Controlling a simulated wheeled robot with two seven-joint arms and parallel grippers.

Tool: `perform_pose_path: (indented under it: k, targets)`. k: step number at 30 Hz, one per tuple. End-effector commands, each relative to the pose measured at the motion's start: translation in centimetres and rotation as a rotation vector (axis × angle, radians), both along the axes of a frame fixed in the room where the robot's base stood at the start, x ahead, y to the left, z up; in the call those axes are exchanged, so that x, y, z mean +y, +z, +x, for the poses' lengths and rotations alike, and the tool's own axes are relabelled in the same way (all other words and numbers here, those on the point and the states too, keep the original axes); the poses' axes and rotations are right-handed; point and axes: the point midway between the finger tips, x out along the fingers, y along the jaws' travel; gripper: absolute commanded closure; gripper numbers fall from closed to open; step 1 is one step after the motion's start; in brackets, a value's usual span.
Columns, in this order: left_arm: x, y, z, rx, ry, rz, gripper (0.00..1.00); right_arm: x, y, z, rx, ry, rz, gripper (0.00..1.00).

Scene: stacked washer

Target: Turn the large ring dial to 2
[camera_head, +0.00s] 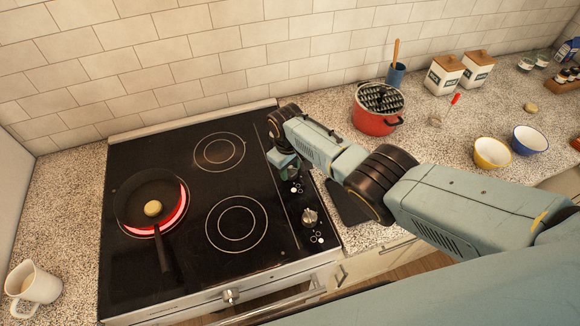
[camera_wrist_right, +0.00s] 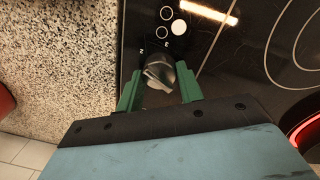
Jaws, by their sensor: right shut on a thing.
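The dark dial (camera_wrist_right: 160,73) with a silver pointer bar sits on the black stovetop strip in the right wrist view. Small numerals stand around its far side, too small to read surely. My right gripper (camera_wrist_right: 159,85) is shut on the dial, with a green finger on each side. In the head view my right gripper (camera_head: 284,163) points down over the right strip of the cooktop (camera_head: 190,260) and hides this dial. A second, silver dial (camera_head: 310,217) stands free nearer the front. My left gripper is not in view.
A pan (camera_head: 133,193) with a round item sits on a glowing red burner at the left. A red pot (camera_head: 377,124) stands right of my wrist. A mug (camera_head: 32,287) is at the left. Bowls (camera_head: 491,153) and canisters (camera_head: 443,75) stand at the right.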

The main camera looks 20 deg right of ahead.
Motion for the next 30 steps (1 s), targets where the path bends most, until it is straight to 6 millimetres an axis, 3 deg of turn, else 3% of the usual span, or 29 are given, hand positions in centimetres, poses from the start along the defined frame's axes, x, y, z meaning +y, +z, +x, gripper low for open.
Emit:
perform_pose_path:
  k: [13,14,18,30]
  targets:
    - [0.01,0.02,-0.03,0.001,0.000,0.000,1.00,-0.08,0.14,0.12,-0.002,-0.007,-0.002,0.86]
    - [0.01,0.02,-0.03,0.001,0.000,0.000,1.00,-0.09,0.13,0.12,-0.002,-0.007,-0.002,0.59]
    - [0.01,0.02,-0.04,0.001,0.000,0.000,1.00,-0.06,0.10,0.08,-0.001,-0.007,-0.002,0.42]
    - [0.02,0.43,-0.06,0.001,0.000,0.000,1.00,0.03,0.77,0.05,-0.001,-0.007,0.001,0.42]
